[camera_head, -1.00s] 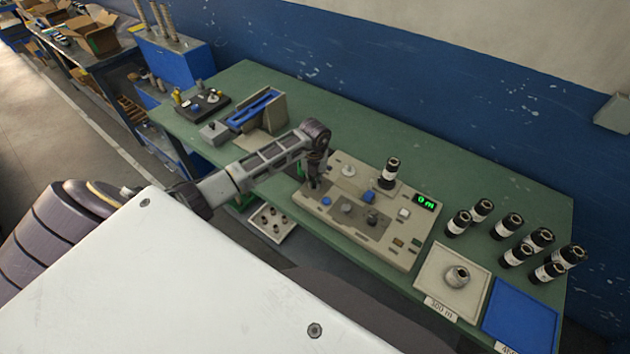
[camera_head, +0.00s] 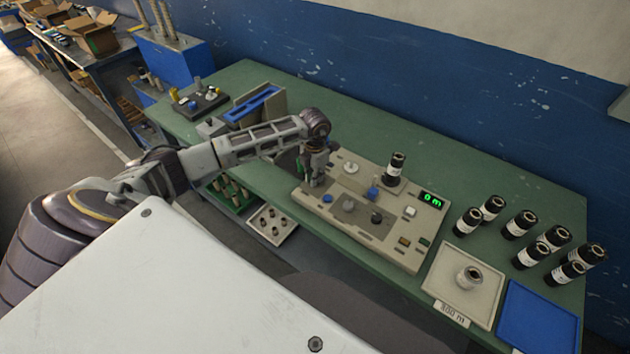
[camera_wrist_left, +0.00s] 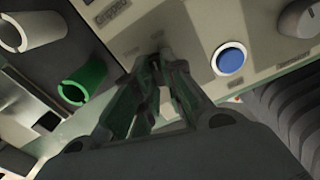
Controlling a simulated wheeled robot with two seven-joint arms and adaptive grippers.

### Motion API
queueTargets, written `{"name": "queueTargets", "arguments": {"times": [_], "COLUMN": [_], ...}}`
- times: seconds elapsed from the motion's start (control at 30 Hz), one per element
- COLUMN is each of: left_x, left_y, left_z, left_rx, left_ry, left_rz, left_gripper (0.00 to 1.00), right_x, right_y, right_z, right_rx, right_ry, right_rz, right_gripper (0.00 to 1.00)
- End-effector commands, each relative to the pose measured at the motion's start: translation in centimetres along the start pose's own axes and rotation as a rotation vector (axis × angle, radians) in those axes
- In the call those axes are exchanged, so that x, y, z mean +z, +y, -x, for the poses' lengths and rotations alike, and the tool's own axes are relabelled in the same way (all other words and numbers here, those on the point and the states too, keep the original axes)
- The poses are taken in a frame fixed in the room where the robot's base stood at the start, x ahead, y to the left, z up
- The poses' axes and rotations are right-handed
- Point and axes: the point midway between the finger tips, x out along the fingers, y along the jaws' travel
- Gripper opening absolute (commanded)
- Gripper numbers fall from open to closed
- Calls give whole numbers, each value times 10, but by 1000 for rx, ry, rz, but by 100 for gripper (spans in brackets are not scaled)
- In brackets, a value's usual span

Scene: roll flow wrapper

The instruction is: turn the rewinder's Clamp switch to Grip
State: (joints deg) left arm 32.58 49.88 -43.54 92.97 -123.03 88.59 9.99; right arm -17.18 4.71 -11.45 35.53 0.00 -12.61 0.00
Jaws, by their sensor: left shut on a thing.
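The rewinder (camera_head: 335,217) is a beige panel on the green bench, with a green "0 m" display (camera_head: 432,200) at its right. My left gripper (camera_head: 314,182) points down at the panel's left end. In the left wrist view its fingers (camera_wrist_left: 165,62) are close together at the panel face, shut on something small. I take this to be the Clamp switch, but the fingers hide it, so its setting cannot be read. A round blue button (camera_wrist_left: 230,61) and a grey knob (camera_wrist_left: 300,18) sit to the right of the fingers. My right gripper is out of view.
A black roll (camera_head: 394,168) stands at the panel's back edge. Several black rolls (camera_head: 520,224) stand to the right. A beige tray (camera_head: 437,284) and a blue tray (camera_head: 540,318) lie at the front right. A blue-topped fixture (camera_head: 252,104) stands behind my left arm.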

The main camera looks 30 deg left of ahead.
Motion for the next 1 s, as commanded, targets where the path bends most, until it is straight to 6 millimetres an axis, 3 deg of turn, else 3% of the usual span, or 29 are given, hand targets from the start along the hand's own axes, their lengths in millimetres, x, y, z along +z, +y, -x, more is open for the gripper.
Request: {"name": "queueTargets", "arguments": {"times": [0.4,1.0], "left_x": [1,1], "left_y": [2,2], "left_z": [-1,1], "left_rx": [2,1], "left_ry": [-2,-2], "left_rz": [-243,-288], "left_gripper": [0,0], "right_x": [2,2], "right_y": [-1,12], "right_z": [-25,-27], "right_rx": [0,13], "right_ry": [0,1], "right_rz": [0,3], "right_gripper": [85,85]}}
